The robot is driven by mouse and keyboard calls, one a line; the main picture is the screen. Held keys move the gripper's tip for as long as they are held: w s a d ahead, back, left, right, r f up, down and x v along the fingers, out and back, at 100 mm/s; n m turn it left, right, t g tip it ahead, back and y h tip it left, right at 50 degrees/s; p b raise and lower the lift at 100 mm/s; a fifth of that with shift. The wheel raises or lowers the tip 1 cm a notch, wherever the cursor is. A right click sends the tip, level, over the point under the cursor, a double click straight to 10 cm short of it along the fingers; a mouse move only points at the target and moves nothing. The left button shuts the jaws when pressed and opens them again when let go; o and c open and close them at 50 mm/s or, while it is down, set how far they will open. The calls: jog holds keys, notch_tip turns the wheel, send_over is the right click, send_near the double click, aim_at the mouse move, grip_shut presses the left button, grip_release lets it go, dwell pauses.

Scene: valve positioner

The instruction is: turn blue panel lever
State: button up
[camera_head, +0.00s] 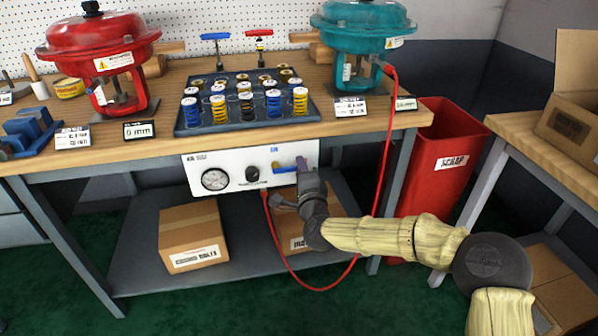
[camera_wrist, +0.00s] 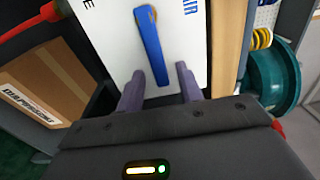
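The white panel (camera_head: 228,166) hangs under the front edge of the workbench. Its blue lever (camera_head: 285,169) lies nearly level in the head view, at the panel's right part. In the wrist view the blue lever (camera_wrist: 151,48) runs from an orange-brown pivot at the top down toward my gripper (camera_wrist: 160,80). The two purple fingers are apart, one on each side of the lever's free end, with gaps visible. Whether the fingertips touch the panel face is unclear. In the head view my gripper (camera_head: 306,168) is at the panel's right end and partly hides it.
The panel also carries a round gauge (camera_head: 215,179) and a black knob (camera_head: 252,173). A red hose (camera_head: 388,150) hangs from the teal valve and loops below the panel. Cardboard boxes (camera_head: 193,232) sit on the lower shelf. A red scrap bin (camera_head: 440,150) stands at right.

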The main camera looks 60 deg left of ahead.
jog(key=shift+s, duration=0.25)
jog(key=shift+w, duration=0.1)
jog(key=p+v, duration=0.3)
jog(key=v, duration=1.4)
jog(key=shift+d, duration=0.2)
jog(key=shift+a, duration=0.1)
